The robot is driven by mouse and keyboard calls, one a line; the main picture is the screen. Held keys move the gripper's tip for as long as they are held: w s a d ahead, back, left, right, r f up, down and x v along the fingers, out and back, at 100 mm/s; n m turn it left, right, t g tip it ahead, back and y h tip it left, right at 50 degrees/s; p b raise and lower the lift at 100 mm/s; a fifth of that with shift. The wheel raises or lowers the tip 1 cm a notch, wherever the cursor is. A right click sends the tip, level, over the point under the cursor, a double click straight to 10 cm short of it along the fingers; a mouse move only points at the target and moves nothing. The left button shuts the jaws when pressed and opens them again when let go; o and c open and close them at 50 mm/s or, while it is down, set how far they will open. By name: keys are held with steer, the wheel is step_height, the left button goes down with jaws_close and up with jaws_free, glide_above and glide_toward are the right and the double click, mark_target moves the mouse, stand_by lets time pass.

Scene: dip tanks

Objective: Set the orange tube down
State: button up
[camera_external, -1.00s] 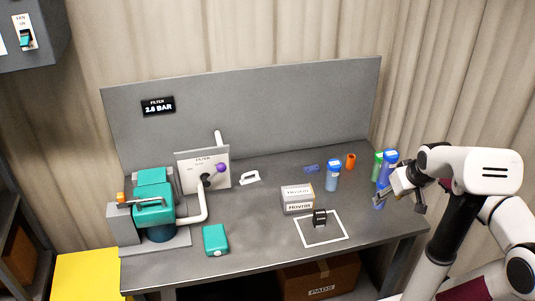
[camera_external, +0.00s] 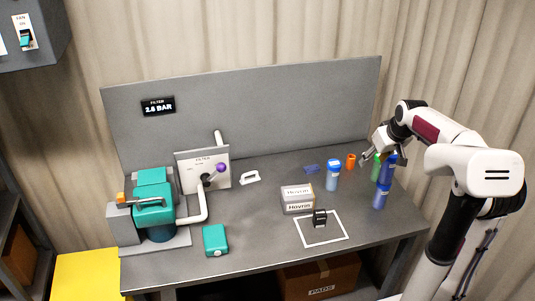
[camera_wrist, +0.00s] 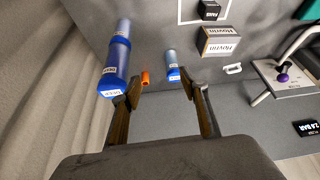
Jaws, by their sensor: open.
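The orange tube (camera_external: 351,161) is short and appears to stand upright near the back right of the bench. In the wrist view the tube (camera_wrist: 146,77) shows beyond the fingers, close to the left finger's tip in the picture. My gripper (camera_external: 377,157) is open, above the back right of the bench, just right of the tube. In the wrist view the gripper (camera_wrist: 168,88) has its fingers wide apart with nothing between them. I cannot tell its exact height above the bench.

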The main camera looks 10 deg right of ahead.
steer(key=w+d+f, duration=0.2)
steer(key=w+f, duration=0.1)
steer(key=w, duration=0.5)
steer(key=w+d+f, duration=0.2)
steer(key=w+f, duration=0.1)
steer(key=w, duration=0.5)
steer(key=n, duration=0.1)
glide_above(351, 160)
steer(key=s+d, duration=0.1)
step_height(351, 160, down, 12)
steer(key=shift+s+d+r+g+y, duration=0.15)
steer(key=shift+d+g+y, duration=0.05)
steer(key=shift+g+y, duration=0.1)
steer(key=shift+f, duration=0.2)
steer(key=shift+x, duration=3.75)
steer(key=c, duration=1.2)
